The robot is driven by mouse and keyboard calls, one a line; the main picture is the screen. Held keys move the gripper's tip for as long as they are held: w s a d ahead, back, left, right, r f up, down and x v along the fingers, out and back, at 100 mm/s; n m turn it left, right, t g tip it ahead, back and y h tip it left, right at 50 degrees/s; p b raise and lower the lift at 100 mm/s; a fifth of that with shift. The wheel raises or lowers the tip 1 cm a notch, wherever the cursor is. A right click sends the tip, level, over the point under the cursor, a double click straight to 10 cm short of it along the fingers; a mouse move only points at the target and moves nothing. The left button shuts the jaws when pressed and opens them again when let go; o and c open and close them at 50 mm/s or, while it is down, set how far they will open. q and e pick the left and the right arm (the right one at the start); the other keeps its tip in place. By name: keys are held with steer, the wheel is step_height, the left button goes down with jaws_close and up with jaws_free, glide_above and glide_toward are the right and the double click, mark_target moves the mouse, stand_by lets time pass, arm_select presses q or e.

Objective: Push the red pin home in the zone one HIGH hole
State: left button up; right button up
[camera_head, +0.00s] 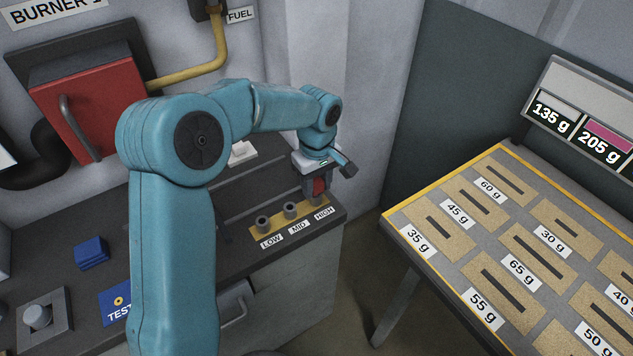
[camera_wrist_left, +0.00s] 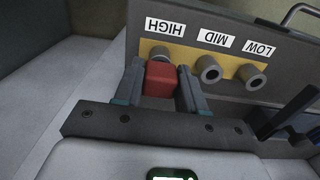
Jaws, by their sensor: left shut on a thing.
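The red pin (camera_wrist_left: 160,80) is between the fingers of my left gripper (camera_wrist_left: 158,88), which is shut on it. In the wrist view the pin overlaps the near side of the HIGH socket (camera_wrist_left: 158,55). The pin's lower end is hidden, so I cannot tell how deep it sits. The MID hole (camera_head: 290,211) and LOW hole (camera_head: 263,223) look empty. My right gripper is not in view.
The holes are on a yellow plate at the dark counter's front right edge. A blue block (camera_head: 92,252) and a TEST button panel (camera_head: 117,301) are at the left. A table with weight slots (camera_head: 500,240) stands at the right, beyond a gap.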

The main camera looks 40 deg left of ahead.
mark_target(316, 182)
arm_select(q)
steer(key=shift+f, duration=0.35)
steer(key=o, duration=1.7)
steer(key=shift+c, duration=0.2)
steer(key=shift+r, duration=0.1)
steer(key=shift+r+p, duration=2.05)
steer(key=shift+r, duration=0.95)
steer(key=shift+f, duration=0.1)
steer(key=shift+s, duration=0.1)
